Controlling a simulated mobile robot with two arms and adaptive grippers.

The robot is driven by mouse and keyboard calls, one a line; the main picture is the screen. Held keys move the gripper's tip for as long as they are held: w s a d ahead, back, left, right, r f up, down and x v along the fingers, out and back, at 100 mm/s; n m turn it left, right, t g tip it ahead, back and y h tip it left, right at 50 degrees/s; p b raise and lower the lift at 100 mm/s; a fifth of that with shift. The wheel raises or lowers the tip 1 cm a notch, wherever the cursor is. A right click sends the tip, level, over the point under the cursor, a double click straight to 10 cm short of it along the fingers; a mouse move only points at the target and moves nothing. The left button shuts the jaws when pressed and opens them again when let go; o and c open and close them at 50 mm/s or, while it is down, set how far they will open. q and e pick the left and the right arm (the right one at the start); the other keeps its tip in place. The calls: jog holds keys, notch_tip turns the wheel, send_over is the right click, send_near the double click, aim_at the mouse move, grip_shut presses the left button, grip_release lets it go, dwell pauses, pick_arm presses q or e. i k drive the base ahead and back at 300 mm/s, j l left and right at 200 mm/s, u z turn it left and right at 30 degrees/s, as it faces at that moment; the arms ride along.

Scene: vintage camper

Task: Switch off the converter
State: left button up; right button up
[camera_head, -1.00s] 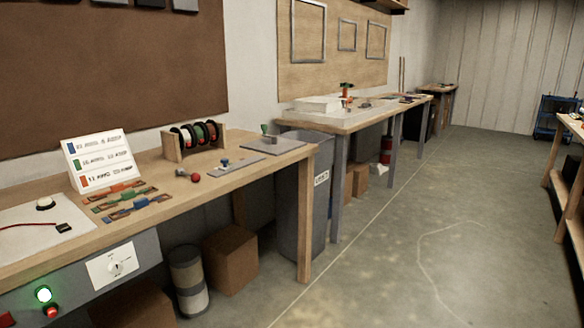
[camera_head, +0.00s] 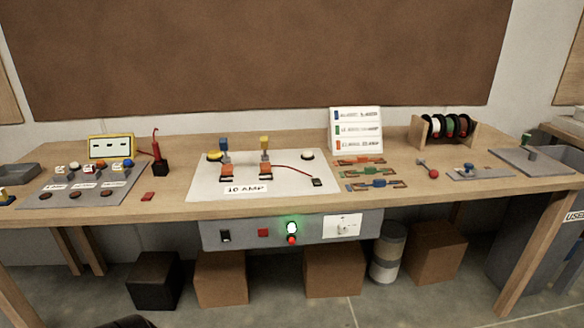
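A grey control panel (camera_head: 272,233) hangs under the front edge of the wooden bench (camera_head: 400,206). It carries a black switch (camera_head: 225,237), a small red square (camera_head: 263,233), a lit green lamp (camera_head: 291,228), a red button (camera_head: 291,240) just below the lamp, and a white plate with a dial (camera_head: 342,226). No label that I can read names the converter, and the dial's markings are too small to read. The switch's position cannot be told. Neither of my grippers is in view.
On the bench are a white "10 AMP" board (camera_head: 205,187), a grey board with several knobs (camera_head: 80,187), a yellow-framed meter (camera_head: 111,146), a sign (camera_head: 355,130) and a spool rack (camera_head: 446,130). Boxes (camera_head: 334,270) and a canister (camera_head: 388,252) stand below. Floor shows in front.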

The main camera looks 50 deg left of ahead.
aim_at(225, 236)
jog(key=l+u, duration=0.15)
jog(key=u, duration=1.35)
jog(key=k+l+u, duration=0.1)
jog(key=k+u, duration=0.15)
jog(key=k, duration=0.2)
